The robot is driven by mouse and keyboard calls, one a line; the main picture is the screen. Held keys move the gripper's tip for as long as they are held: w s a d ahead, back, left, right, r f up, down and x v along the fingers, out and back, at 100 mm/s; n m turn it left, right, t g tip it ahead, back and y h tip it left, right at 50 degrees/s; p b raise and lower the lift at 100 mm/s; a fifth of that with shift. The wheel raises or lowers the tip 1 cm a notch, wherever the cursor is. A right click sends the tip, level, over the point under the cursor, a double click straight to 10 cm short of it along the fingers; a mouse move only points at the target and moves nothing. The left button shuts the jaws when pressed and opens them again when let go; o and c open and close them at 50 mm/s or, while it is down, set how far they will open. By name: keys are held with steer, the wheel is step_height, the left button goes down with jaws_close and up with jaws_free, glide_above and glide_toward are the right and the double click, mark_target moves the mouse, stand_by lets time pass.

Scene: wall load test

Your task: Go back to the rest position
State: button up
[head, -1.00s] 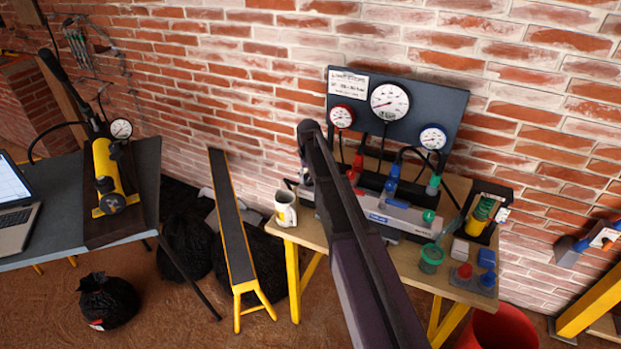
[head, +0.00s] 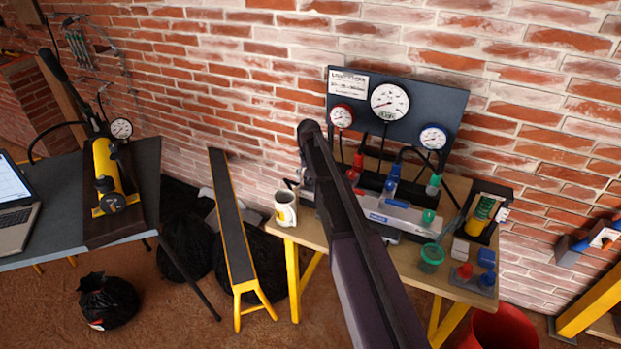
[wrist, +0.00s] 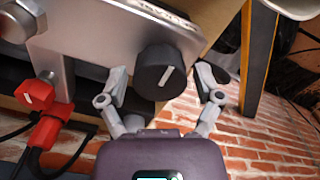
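My gripper (wrist: 162,88) is open in the wrist view, with one finger on each side of a black knob (wrist: 160,72). Gaps show between the fingers and the knob, and nothing is held. The knob has a white pointer line and sits on a silver metal block (wrist: 90,40). In the head view my dark arm crosses the middle of the picture and reaches to the workbench (head: 318,234). It hides part of the bench, and I cannot make out the fingers there.
A gauge board (head: 440,105) stands at the bench's back against the brick wall. A white mug (head: 285,212) is at its left corner. A grey manifold (head: 398,215) with coloured valves and a green jar (head: 431,260) are right of my arm. A red bucket (head: 505,328) is below.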

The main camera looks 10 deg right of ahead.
steer(key=shift+w, duration=0.1)
stand_by(0.3)
steer(key=s+r+n+p, duration=0.1)
steer(key=s, duration=1.3)
steer(key=s+r+n+p, duration=0.1)
steer(key=s+r+p, duration=0.1)
steer(key=s, duration=1.3)
steer(key=shift+d+r, duration=0.2)
steer(key=shift+r, duration=0.05)
steer(key=shift+s, duration=0.1)
stand_by(0.4)
